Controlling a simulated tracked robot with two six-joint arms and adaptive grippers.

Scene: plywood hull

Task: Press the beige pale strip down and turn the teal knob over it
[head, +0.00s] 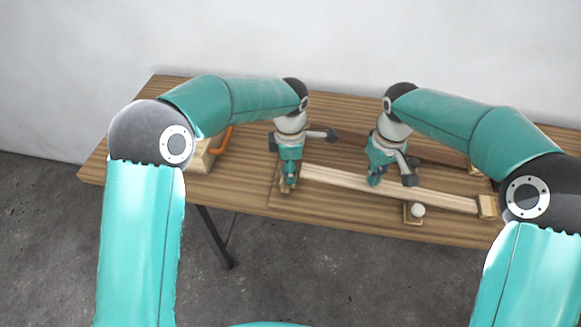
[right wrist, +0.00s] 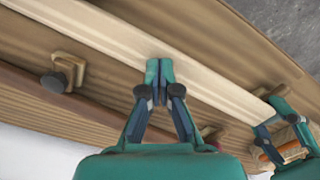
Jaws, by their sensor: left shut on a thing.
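The beige pale strip (head: 420,191) lies lengthwise along the table, and it crosses the right wrist view (right wrist: 110,38) diagonally. My right gripper (head: 374,181) is over the strip's middle. Its fingertips (right wrist: 160,72) are together with nothing seen between them, and they appear to rest on the strip. My left gripper (head: 288,187) points down at the strip's left end. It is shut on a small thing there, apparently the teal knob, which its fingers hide. The left gripper also shows at the right of the right wrist view (right wrist: 283,140), with a wood-coloured piece by its fingers.
A pale knob on a wooden block (head: 418,211) stands at the strip's near side. A wooden block (head: 487,206) is at its right end. A dark red-brown strip (head: 435,152) lies behind. A wooden box (head: 201,160) and an orange handle (head: 224,139) are at left.

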